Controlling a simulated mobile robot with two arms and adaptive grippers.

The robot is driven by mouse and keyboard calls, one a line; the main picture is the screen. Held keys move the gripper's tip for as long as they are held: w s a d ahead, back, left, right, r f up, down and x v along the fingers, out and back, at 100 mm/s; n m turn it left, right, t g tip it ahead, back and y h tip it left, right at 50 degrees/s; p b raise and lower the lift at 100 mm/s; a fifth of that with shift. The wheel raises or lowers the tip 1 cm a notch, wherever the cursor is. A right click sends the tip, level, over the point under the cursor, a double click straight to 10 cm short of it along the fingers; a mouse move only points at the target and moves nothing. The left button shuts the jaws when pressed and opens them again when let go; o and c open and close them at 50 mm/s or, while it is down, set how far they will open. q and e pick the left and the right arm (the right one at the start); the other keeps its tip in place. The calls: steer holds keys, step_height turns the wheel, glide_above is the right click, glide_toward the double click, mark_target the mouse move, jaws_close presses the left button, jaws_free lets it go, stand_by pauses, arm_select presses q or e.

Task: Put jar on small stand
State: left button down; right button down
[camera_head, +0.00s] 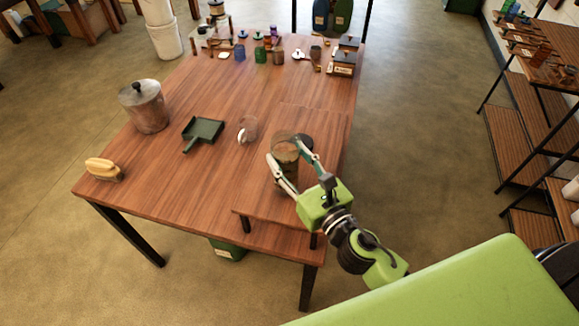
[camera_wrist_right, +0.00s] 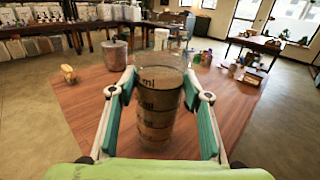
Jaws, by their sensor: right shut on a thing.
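The jar (camera_head: 284,152) is clear, with dark measuring marks and brownish contents low in it. It stands upright and also fills the middle of the right wrist view (camera_wrist_right: 158,112). My right gripper (camera_head: 286,147) is shut on it, one finger on each side. The small stand (camera_head: 262,206) is a low wooden platform with dark legs at the table's near right side. The jar is over the stand; whether its base touches the top is hard to tell. My left gripper is not in view.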

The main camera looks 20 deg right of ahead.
steer(key=shift+f, duration=0.4)
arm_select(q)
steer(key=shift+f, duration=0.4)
arm_select(e)
steer(key=shift+r, duration=0.15)
steer(key=c, duration=1.2)
jaws_free()
steer(key=shift+s+f, duration=0.1)
steer(key=shift+f, duration=0.1)
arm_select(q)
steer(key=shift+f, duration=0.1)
arm_select(e)
steer(key=shift+o, duration=0.4)
